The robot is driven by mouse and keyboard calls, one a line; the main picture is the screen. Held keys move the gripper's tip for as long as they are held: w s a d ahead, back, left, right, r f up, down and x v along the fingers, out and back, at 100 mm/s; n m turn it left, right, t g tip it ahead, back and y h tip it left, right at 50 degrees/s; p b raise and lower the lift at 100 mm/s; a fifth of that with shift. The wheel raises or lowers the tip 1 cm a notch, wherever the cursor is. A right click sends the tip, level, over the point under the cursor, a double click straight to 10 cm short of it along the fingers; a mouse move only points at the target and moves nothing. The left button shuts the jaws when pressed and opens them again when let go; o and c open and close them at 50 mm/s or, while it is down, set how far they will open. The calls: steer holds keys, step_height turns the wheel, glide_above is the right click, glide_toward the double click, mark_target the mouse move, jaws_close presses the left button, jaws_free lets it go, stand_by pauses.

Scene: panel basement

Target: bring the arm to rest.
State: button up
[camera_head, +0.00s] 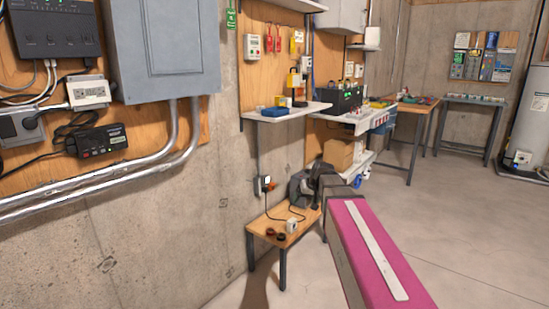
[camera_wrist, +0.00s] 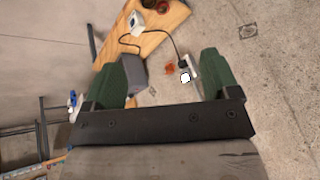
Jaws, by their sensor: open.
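My arm (camera_head: 375,245), pink with a white stripe, reaches forward from the lower right of the head view over the floor. Its dark end is beside a low wooden bench (camera_head: 272,231) at the wall. In the wrist view my gripper (camera_wrist: 161,70) shows two green fingers spread wide apart, with nothing held between them. Beyond the fingers are the bench (camera_wrist: 150,42), a grey device (camera_wrist: 134,74) partly behind the left finger, and a wall outlet (camera_wrist: 187,70) near the right finger. In the head view the fingertips are hard to make out.
A wall shelf (camera_head: 288,113) with small items is above the bench. An electrical panel (camera_head: 165,45) and conduits (camera_head: 95,185) are on the left wall. The bench carries a white cup-like item (camera_head: 292,225) and a black cord. Open floor (camera_head: 470,220) lies to the right.

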steer(key=s+d+f+m+g+h, duration=0.1)
steer(key=s+d+f+g, duration=0.1)
steer(key=s+f, duration=0.7)
steer(key=s+d+f+m+g+h, duration=0.1)
steer(key=s+d+f, duration=0.3)
steer(key=s+f, duration=0.6)
steer(key=shift+s+g+h, duration=0.6)
steer(key=shift+s+h, duration=0.05)
steer(key=shift+h, duration=0.15)
stand_by(0.9)
